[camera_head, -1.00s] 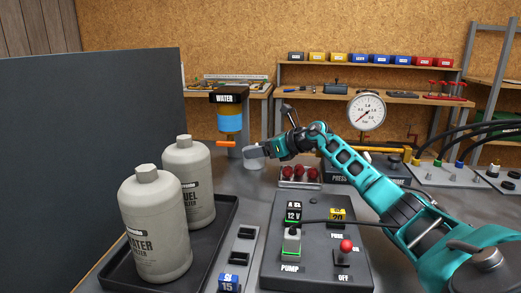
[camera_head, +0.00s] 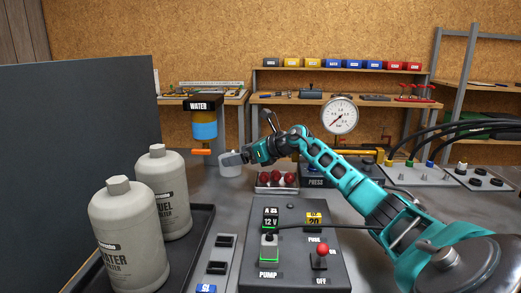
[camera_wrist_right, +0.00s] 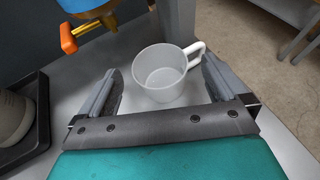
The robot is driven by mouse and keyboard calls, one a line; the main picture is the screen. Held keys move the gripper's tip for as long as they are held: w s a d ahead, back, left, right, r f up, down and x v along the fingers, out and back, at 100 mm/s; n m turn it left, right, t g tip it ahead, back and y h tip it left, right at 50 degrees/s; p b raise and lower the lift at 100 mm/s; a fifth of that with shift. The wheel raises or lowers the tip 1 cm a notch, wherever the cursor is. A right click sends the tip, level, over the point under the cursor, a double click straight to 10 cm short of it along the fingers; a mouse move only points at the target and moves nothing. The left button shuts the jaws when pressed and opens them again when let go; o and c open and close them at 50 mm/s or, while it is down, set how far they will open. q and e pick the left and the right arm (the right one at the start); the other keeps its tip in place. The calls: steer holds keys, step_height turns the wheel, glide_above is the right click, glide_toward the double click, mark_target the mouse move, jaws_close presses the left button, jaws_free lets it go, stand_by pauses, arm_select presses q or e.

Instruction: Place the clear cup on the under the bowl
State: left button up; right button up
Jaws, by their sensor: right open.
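The clear cup (camera_head: 230,168) stands on the grey bench, right of and below the water dispenser's orange tap (camera_head: 201,152). In the right wrist view the cup (camera_wrist_right: 162,75) is upright, with its handle toward the right finger. My right gripper (camera_wrist_right: 160,80) is open, its fingers on either side of the cup with gaps showing. In the head view the right gripper (camera_head: 236,159) overlaps the cup's rim. My left gripper is not in view.
Two large grey bottles (camera_head: 128,240) stand in a black tray (camera_head: 200,240) at left. A pump control box (camera_head: 295,260) and a tray of red items (camera_head: 277,180) lie nearer the arm. A grey dispenser post (camera_wrist_right: 178,20) rises behind the cup.

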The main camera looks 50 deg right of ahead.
steer(key=b+v, duration=0.1)
steer(key=v, duration=0.8)
steer(key=shift+s+d+f, duration=0.1)
steer(key=shift+s+r, duration=0.4)
steer(key=shift+s, duration=0.1)
